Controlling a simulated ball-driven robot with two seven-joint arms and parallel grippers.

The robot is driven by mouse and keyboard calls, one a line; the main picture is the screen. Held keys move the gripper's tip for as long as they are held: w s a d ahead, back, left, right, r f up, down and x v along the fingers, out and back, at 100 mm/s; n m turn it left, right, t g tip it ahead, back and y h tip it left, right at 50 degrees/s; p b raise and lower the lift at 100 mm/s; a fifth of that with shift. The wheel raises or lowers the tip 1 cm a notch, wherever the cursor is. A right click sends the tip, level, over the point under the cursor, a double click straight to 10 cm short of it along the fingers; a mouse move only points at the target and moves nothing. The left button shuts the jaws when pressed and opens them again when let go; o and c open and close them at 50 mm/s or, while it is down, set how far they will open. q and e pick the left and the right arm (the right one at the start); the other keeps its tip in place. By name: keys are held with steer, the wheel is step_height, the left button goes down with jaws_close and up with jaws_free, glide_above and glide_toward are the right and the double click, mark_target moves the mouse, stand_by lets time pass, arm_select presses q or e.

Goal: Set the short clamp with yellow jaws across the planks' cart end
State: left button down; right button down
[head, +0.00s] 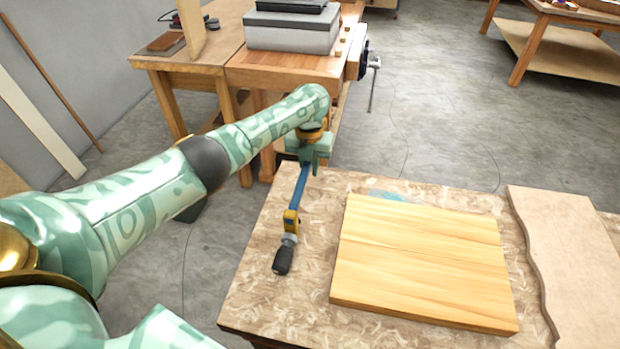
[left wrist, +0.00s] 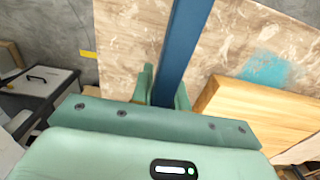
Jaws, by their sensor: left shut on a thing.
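The short clamp (head: 299,192) has a blue bar, a yellow jaw and a black handle. My left gripper (head: 310,164) is shut on the far part of its bar. The clamp's yellow jaw and handle point toward the near side, over the left part of the table and left of the planks. The blue bar (left wrist: 176,50) also shows between the fingers in the left wrist view. The planks (head: 425,262) lie flat together on the table, apart from the clamp in the head view. They show at the right in the left wrist view (left wrist: 255,110). My right gripper is out of view.
The speckled table top (head: 265,290) is bare to the left of the planks. A wavy-edged board (head: 570,245) lies on its right. A wooden workbench (head: 290,68) with a grey case (head: 292,30) stands behind. A blue stain marks the table's far edge.

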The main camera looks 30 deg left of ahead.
arm_select(q)
step_height(320, 180, down, 4)
steer(key=shift+w+r+b, duration=0.15)
steer(key=shift+r+b, duration=0.05)
steer(key=shift+b, duration=0.65)
steer(key=shift+a+r, duration=0.1)
steer(key=c, duration=1.4)
jaws_free()
steer(key=shift+o, duration=0.2)
step_height(320, 180, up, 12)
steer(key=p, duration=0.5)
